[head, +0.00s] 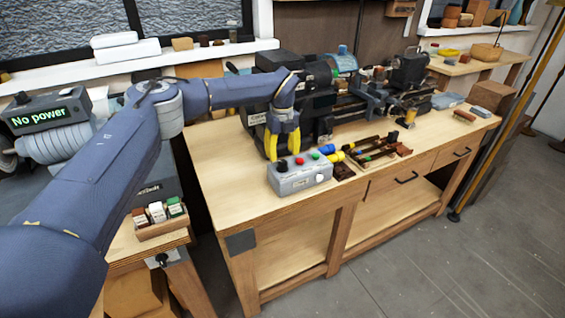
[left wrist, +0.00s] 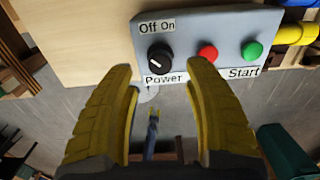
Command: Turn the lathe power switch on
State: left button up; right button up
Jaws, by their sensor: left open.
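The grey lathe control box (head: 301,178) sits at the front of the wooden bench in the head view. In the left wrist view the box (left wrist: 190,18) shows a black rotary power switch (left wrist: 160,58) with a white pointer line, under "Off" and "On" labels. A red button (left wrist: 208,53) and a green start button (left wrist: 252,50) are beside it. My left gripper (head: 284,152) is above and at the back of the box. Its yellow fingers (left wrist: 163,90) are open and empty, and the power switch shows between their tips. My right gripper is out of view.
The lathe (head: 340,90) stands on the bench behind the box. A tool rack (head: 375,150) is to the right of the box. A display at left (head: 38,119) reads "No power". The bench top left of the box is clear.

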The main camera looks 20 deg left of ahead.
aim_at(283, 161)
pick_arm(q)
jog(key=shift+f, duration=2.1)
grip_shut()
